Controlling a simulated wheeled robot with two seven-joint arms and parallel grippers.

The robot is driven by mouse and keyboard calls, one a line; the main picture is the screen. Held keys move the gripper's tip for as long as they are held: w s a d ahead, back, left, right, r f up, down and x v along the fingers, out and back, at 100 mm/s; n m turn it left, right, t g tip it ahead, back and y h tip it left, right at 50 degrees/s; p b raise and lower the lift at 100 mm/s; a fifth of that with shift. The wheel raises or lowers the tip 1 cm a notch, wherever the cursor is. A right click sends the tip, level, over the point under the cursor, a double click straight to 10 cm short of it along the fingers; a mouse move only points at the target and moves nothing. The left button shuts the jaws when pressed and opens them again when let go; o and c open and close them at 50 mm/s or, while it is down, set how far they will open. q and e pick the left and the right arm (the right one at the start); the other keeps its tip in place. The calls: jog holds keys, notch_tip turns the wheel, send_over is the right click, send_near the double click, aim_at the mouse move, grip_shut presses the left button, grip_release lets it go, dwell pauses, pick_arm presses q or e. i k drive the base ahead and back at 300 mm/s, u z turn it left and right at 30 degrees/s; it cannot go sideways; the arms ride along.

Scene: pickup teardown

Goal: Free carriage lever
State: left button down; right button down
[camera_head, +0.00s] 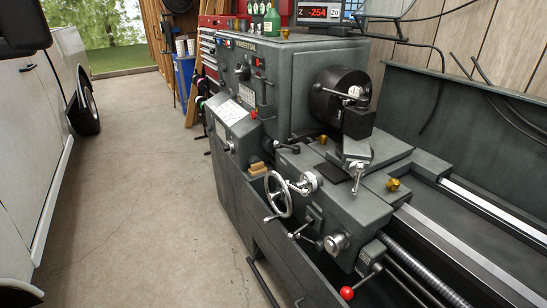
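A dark green-grey metal lathe (262,80) fills the middle and right. Its carriage (345,208) sits on the bed rails just right of the chuck (338,98). The carriage front carries a spoked handwheel (278,195), a small crank lever (303,229) and a round dial knob (335,243). A lever with a red ball end (346,292) sticks out low at the carriage's right end. A tool post handle (357,176) stands on top. I cannot tell which of these is the carriage lever. Neither of my grippers is in view.
A white vehicle (30,150) stands at the left, with bare concrete floor (140,200) between it and the lathe. A red tool cabinet (208,50) and a blue bin (186,75) stand behind. A digital readout (318,13) is above the lathe. A splash guard (460,120) runs behind the bed.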

aim_at(296, 149)
jog(key=k, duration=0.25)
jog(key=u, duration=0.25)
jog(key=i, duration=0.8)
jog(key=z, duration=1.1)
